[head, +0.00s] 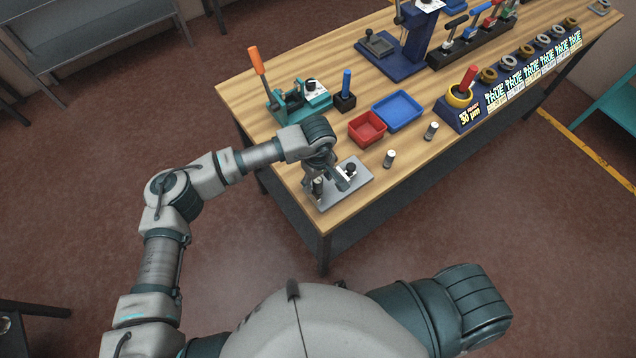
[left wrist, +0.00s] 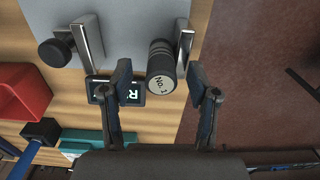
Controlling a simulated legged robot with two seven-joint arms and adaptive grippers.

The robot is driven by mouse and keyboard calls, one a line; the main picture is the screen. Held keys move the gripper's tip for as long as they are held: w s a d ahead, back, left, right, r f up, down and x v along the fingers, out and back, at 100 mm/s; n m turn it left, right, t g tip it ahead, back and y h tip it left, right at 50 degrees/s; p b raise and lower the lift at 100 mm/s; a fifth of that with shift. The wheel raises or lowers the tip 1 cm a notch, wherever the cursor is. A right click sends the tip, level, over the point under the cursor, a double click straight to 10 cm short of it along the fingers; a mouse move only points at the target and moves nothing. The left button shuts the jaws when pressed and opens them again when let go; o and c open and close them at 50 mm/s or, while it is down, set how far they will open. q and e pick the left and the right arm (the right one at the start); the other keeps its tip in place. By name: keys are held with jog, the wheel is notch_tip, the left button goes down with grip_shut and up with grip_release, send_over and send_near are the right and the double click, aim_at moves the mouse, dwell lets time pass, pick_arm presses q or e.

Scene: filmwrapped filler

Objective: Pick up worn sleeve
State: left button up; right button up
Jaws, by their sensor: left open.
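In the left wrist view a dark ribbed cylinder (left wrist: 160,58) with a grey end marked "No. 1" is between my open left fingers (left wrist: 159,82). A gap shows on each side of it. It sits at a grey fixture plate (left wrist: 125,20), beside a metal bracket (left wrist: 184,45). In the head view my left gripper (head: 328,178) is low over this plate (head: 336,198) at the table's near corner. Two small metallic cylinders stand apart on the table, one nearer (head: 389,159) and one farther (head: 431,131). I cannot tell which piece is the worn sleeve. My right gripper is out of view.
A red tray (head: 367,128) and a blue tray (head: 398,110) lie beyond the plate. A teal press with an orange handle (head: 257,60) stands at the left edge. A blue rack with rings (head: 515,75) stands at right. Bare wood (head: 420,160) surrounds the small cylinders.

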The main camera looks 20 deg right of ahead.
aim_at(321, 179)
pick_arm(q)
jog(key=shift+f, duration=0.1)
grip_shut()
notch_tip(321, 179, up, 9)
jog(key=p, duration=0.2)
jog(key=shift+p, duration=0.4)
jog(key=shift+r, duration=0.2)
jog(key=f+b, duration=0.4)
jog(key=b, duration=0.1)
jog(key=shift+s+d+f, duration=0.15)
jog(key=shift+d+f, duration=0.25)
jog(key=f+b, duration=0.3)
jog(key=shift+d+f, duration=0.15)
jog(key=shift+d, duration=0.15)
jog(key=shift+s+f, duration=0.1)
jog(key=shift+f, duration=0.05)
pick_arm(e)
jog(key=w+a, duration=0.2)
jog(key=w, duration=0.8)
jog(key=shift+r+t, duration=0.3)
